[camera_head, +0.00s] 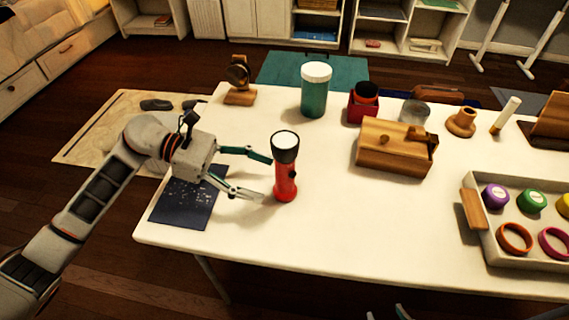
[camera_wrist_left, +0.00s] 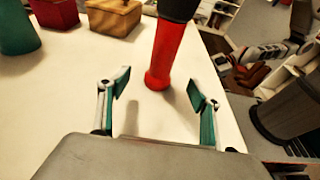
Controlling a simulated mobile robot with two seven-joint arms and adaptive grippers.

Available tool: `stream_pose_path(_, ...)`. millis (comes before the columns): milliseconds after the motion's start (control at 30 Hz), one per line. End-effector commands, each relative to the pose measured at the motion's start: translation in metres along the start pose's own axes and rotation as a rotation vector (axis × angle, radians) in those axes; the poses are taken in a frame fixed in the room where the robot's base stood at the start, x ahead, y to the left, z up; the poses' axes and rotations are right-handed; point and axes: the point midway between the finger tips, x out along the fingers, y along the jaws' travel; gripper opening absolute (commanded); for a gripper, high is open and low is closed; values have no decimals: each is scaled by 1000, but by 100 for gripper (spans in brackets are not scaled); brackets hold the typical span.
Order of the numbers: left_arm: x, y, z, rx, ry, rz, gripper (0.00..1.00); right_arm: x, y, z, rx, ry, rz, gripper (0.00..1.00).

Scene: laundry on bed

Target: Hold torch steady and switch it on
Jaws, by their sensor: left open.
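The torch (camera_head: 286,180) stands upright on the white table, with a red body, a black head and a pale lens facing up. Its red body (camera_wrist_left: 166,55) also shows in the left wrist view, with the top cut off. My left gripper (camera_head: 266,178) is open just left of the torch, its fingers pointing towards it. In the left wrist view the torch base is beyond the gap between the fingertips (camera_wrist_left: 160,90), not clasped. Only the fingertips of my right gripper (camera_head: 386,312) show at the bottom edge, apart from each other.
A dark mat (camera_head: 187,205) lies under my left arm. A teal jar (camera_head: 314,95), a red box (camera_head: 362,107) and a wooden box (camera_head: 392,155) stand behind the torch. A tray (camera_head: 500,255) with coloured lids and rings is at the right. The table front centre is clear.

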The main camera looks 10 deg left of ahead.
Motion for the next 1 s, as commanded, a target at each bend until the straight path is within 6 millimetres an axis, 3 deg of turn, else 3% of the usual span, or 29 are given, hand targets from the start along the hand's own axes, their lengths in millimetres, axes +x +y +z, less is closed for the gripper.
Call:
stream_pose_path(233,32,0,-2,-1,0,-1,64,-2,-3,14,6,-24,-4,40)
stream_pose_path(400,46,0,-1,0,0,0,64,-3,-3,12,6,-22,-3,40)
stream_pose_path(833,51,0,0,1,1,0,64,1,2,-4,2,7,5,40)
stream_pose_path(1000,51,0,0,1,1,0,23,1,1,-2,3,4,3,40)
